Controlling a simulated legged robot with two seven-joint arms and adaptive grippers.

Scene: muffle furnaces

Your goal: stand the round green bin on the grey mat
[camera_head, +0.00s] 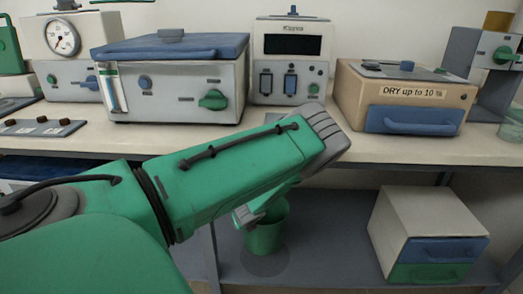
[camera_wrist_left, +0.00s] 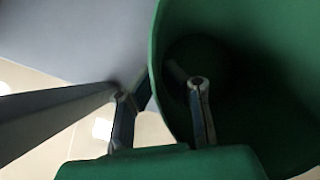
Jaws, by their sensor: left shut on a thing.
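The round green bin (camera_head: 267,238) is upright, with its open top up, at the lower grey shelf under the bench. My left gripper (camera_head: 254,213) is at its left rim and shut on its wall. In the left wrist view the gripper (camera_wrist_left: 157,80) has one finger inside the bin (camera_wrist_left: 240,90) and one outside. A round, slightly darker grey patch (camera_head: 265,266) shows right under the bin and looks like the grey mat. I cannot tell whether the bin's base touches it. My right gripper is not in view.
A pale box with blue and green drawers (camera_head: 428,235) stands on the shelf at the right. A bench leg (camera_head: 212,255) is just left of the bin. The bench top (camera_head: 375,147) above carries furnaces and instruments. The shelf between bin and drawer box is clear.

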